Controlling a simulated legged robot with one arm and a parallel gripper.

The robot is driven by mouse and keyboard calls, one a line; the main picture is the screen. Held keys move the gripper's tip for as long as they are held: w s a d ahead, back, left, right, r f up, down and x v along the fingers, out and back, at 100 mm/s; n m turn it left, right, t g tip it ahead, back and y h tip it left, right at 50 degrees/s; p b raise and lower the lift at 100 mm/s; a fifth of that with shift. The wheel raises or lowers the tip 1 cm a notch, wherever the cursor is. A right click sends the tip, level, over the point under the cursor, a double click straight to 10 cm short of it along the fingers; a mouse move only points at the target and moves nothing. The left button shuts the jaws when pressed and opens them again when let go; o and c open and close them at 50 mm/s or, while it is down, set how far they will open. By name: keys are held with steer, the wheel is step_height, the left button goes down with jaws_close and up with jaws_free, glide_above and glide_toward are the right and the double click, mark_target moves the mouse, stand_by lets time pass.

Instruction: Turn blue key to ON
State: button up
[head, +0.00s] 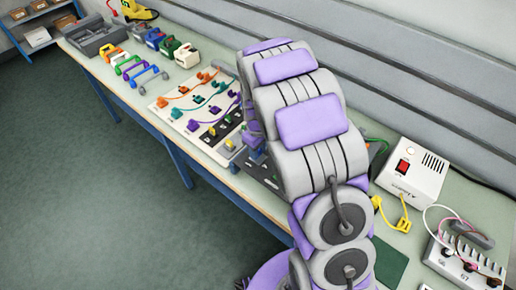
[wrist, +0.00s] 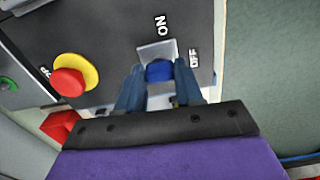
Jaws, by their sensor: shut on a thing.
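The blue key (wrist: 159,71) sits on a light square plate (wrist: 150,50) on a dark panel (wrist: 120,50) in the wrist view. White ON and OFF labels are printed beside the plate, ON at the upper side and OFF to the right. My gripper (wrist: 160,78) is shut on the blue key, with a blue-grey finger on each side of it. The key's exact angle is partly hidden by the fingers. In the head view my purple and grey arm covers the key and the gripper.
A red button on a yellow ring (wrist: 72,78) and a green button (wrist: 7,84) are left of the key. A red part (wrist: 60,125) lies below them. In the head view, a white box with a red switch (head: 413,168) stands right of my arm. Colored tools (head: 135,68) stand at the back left.

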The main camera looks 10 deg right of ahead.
steer(key=m+p, duration=0.3)
steer(key=m, duration=0.2)
steer(key=shift+r+m, duration=0.1)
steer(key=shift+m, duration=0.2)
steer(key=m+p, duration=0.2)
steer(key=m, duration=0.3)
steer(key=shift+w+m+p, duration=0.1)
steer(key=shift+m+p, duration=0.2)
stand_by(0.3)
steer(key=o, duration=1)
steer(key=shift+o, duration=0.2)
step_height(320, 180, up, 17)
steer(key=p, duration=0.1)
